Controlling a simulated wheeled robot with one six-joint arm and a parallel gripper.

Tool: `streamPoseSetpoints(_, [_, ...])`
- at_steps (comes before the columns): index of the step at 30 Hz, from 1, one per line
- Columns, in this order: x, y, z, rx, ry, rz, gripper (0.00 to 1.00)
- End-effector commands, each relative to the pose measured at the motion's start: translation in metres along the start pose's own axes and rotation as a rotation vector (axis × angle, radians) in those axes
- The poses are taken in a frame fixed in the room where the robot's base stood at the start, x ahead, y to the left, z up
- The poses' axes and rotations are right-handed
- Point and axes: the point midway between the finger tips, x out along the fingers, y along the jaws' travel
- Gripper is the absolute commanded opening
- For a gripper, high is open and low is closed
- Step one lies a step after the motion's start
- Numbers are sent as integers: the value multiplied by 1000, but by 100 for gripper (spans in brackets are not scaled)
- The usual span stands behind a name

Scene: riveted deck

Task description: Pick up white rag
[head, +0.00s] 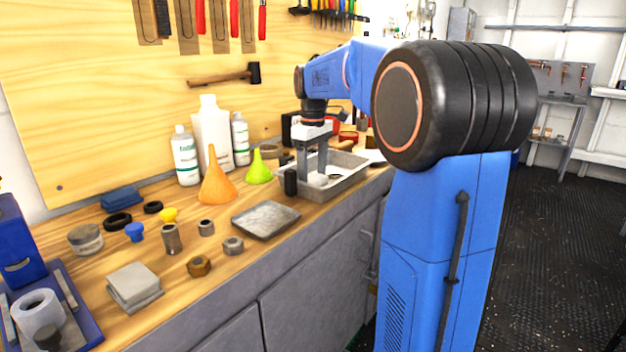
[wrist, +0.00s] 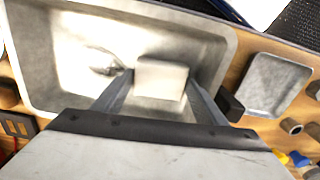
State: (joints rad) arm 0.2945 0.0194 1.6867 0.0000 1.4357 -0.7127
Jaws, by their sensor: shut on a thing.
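My gripper (head: 312,176) points down into the deep grey metal tray (head: 352,178) at the back of the bench. In the wrist view my gripper (wrist: 160,82) has its two fingers closed on the sides of a pale, folded block, which looks like the white rag (wrist: 161,76). The rag is inside the tray (wrist: 40,75) or just above its floor; I cannot tell whether it touches. In the head view the fingers and tray wall largely hide the rag (head: 317,180).
A shallow grey pan (head: 265,219) lies beside the tray. A small black object (head: 290,182) stands against the tray's near end. An orange funnel (head: 216,183), a green funnel (head: 259,170) and white bottles (head: 213,138) stand behind.

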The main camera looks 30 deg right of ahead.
Motion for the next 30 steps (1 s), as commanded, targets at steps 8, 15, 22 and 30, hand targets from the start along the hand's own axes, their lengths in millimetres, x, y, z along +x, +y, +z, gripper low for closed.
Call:
streamPoseSetpoints(8, [-42, 1, -1, 0, 3, 2, 44])
streamPoseSetpoints(15, [-81, 0, -1, 0, 2, 1, 44])
streamPoseSetpoints(22, [-97, 0, 0, 0, 1, 1, 44])
streamPoseSetpoints(30, [-98, 0, 0, 0, 0, 0, 63])
